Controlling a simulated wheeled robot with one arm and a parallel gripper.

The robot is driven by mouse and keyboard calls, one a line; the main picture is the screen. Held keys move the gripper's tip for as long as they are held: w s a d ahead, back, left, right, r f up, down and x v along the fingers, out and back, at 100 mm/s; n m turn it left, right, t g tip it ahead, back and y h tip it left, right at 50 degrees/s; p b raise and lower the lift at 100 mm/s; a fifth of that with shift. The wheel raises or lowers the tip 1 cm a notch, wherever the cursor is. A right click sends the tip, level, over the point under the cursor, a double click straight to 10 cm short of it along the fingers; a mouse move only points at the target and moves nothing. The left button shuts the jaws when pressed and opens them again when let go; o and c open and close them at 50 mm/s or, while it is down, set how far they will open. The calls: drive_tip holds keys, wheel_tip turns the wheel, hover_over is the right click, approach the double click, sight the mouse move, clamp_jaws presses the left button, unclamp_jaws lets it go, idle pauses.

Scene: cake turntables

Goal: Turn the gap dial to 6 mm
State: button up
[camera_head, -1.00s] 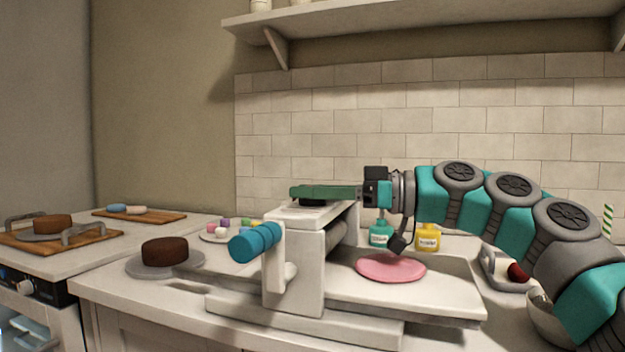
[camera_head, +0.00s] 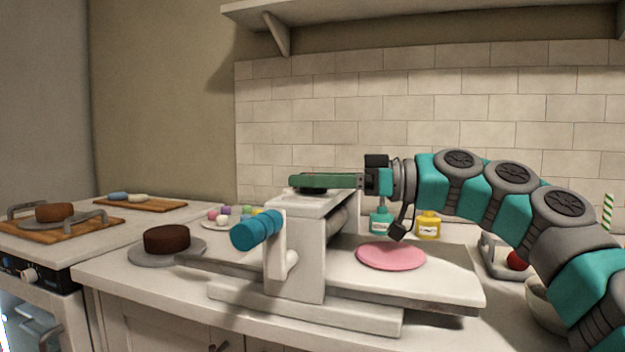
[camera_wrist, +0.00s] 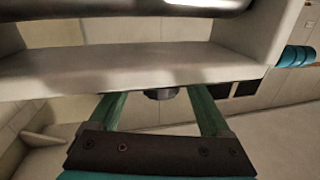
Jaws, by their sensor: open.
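The gap dial (camera_head: 314,190) is a small dark disc on top of the white dough roller machine (camera_head: 300,232). In the wrist view the dial (camera_wrist: 162,94) shows as a dark round piece between the two green fingers, partly hidden by the machine's pale body (camera_wrist: 130,68). My gripper (camera_head: 300,181) is open, its green fingers level over the machine's top at the dial. The fingers (camera_wrist: 158,90) stand apart on either side of the dial in the wrist view, with no clear contact. The dial's marks and setting cannot be read.
A blue crank handle (camera_head: 256,230) sticks out at the machine's front left. Pink dough (camera_head: 390,255) lies on its right bed. A brown cake (camera_head: 167,239) stands on a turntable to the left. Teal (camera_head: 380,224) and yellow (camera_head: 428,228) bottles stand behind the bed.

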drive_tip(key=shift+d, duration=0.1)
drive_tip(key=s+d, duration=0.1)
drive_tip(key=d, duration=0.6)
drive_tip(key=shift+d+b, duration=0.3)
drive_tip(key=shift+b, duration=0.15)
drive_tip(key=shift+s, duration=0.15)
